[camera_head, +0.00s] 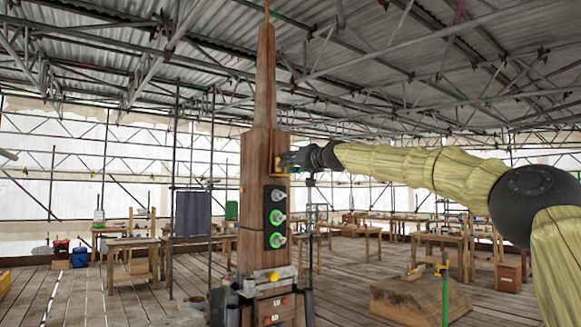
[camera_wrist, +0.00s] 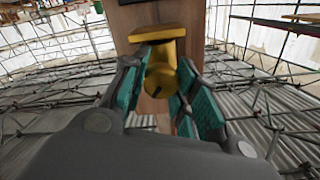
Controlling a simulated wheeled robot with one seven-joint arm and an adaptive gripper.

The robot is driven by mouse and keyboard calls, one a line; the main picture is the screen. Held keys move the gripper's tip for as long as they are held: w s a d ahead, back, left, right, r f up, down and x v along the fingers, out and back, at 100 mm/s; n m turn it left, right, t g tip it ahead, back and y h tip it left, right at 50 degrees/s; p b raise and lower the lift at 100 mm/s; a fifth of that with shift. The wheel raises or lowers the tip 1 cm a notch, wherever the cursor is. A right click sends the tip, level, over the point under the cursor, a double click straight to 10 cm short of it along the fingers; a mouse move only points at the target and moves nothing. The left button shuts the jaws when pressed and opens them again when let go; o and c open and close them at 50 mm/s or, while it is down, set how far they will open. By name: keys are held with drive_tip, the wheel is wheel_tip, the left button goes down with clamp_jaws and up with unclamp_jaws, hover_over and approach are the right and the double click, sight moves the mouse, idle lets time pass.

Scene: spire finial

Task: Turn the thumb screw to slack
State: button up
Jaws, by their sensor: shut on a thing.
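The thumb screw (camera_wrist: 160,78) is a yellow round knob with a dark line on its face, below a yellow block (camera_wrist: 157,33) on the wooden spire. In the wrist view my gripper (camera_wrist: 163,85) has its teal-padded fingers on both sides of the knob, shut on it. In the head view my gripper (camera_head: 287,161) reaches the right side of the wooden spire (camera_head: 257,150) from the right, at a yellow fitting. The knob itself is mostly hidden there by the gripper.
A black panel (camera_head: 274,217) with three lamps, the lower two green, sits on the spire below my gripper. A yellow-capped clamp (camera_head: 268,276) is lower down. Scaffold poles stand close behind. A wooden block (camera_head: 420,298) lies on the floor at right, with workbenches (camera_head: 132,259) beyond.

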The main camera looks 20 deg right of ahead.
drive_tip(key=n, duration=0.4)
drive_tip(key=shift+f, duration=0.2)
drive_tip(key=shift+a+n, duration=0.1)
drive_tip(key=shift+n, duration=1.7)
drive_tip(key=shift+f, duration=0.1)
drive_tip(key=o, duration=1)
drive_tip(key=shift+s+r, duration=0.1)
drive_tip(key=shift+r, duration=0.15)
drive_tip(key=shift+s, duration=0.15)
drive_tip(key=v, duration=1.1)
drive_tip(key=shift+s+d+f, duration=0.1)
drive_tip(key=shift+s+d, duration=0.1)
drive_tip(key=shift+d, duration=0.1)
